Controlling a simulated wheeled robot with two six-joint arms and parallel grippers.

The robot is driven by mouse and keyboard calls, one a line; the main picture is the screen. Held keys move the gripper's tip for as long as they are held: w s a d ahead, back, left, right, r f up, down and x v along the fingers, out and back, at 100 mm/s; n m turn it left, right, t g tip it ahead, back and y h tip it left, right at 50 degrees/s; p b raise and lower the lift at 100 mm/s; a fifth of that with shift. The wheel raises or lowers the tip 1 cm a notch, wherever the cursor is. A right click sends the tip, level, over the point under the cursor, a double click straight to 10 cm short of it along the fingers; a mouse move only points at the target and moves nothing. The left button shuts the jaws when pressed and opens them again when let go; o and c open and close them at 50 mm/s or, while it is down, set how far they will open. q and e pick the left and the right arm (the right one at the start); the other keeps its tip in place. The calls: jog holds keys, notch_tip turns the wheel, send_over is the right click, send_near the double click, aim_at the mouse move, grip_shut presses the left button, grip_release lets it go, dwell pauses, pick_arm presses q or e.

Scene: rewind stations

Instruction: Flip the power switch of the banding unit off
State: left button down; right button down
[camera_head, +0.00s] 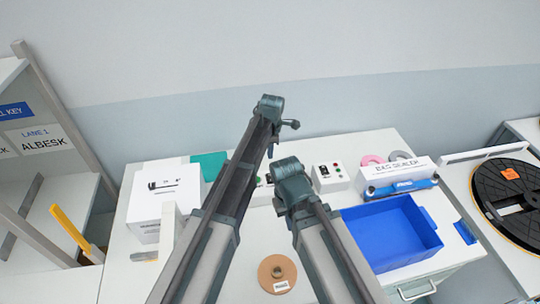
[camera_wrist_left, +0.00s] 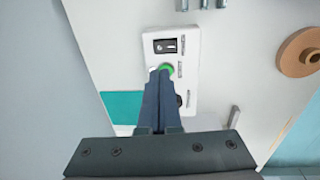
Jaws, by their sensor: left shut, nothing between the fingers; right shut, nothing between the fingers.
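A white control panel (camera_wrist_left: 172,95) shows in the left wrist view, with a black rocker switch (camera_wrist_left: 165,46), a green button (camera_wrist_left: 167,66) and a dark knob at its lower edge, partly hidden by my fingers. Its labels are too small to read. My left gripper (camera_wrist_left: 160,73) is shut and empty, its tips over the panel by the green button, below the rocker; I cannot tell if they touch. In the head view my left gripper (camera_head: 270,151) hangs above the table, and this panel (camera_head: 262,193) is mostly hidden behind my arms. My right gripper (camera_head: 280,208) is shut and empty, low over the table.
Another control box (camera_head: 330,176) stands right of my grippers. A blue tray (camera_head: 392,233), a bag sealer (camera_head: 397,174) and a black reel (camera_head: 508,195) are at the right. A brown roll (camera_head: 277,274) lies in front. A white carton (camera_head: 164,197) stands left.

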aim_at(269, 175)
pick_arm(q)
jog(key=f+b, duration=0.4)
jog(key=w+f+b, duration=0.1)
jog(key=f+b, duration=0.2)
jog(key=f, duration=0.1)
jog(key=f+b, duration=0.4)
jog(key=shift+w+a+f+b, duration=0.15)
jog(key=shift+w+a+b, duration=0.05)
jog(key=shift+w+b, duration=0.1)
jog(key=shift+f, duration=0.25)
jog(key=shift+r, duration=0.15)
jog(key=shift+s, duration=0.2)
jog(key=shift+s+d+r, duration=0.1)
jog(key=shift+s+d, duration=0.05)
jog(key=shift+s, duration=0.45)
jog(key=shift+r, duration=0.15)
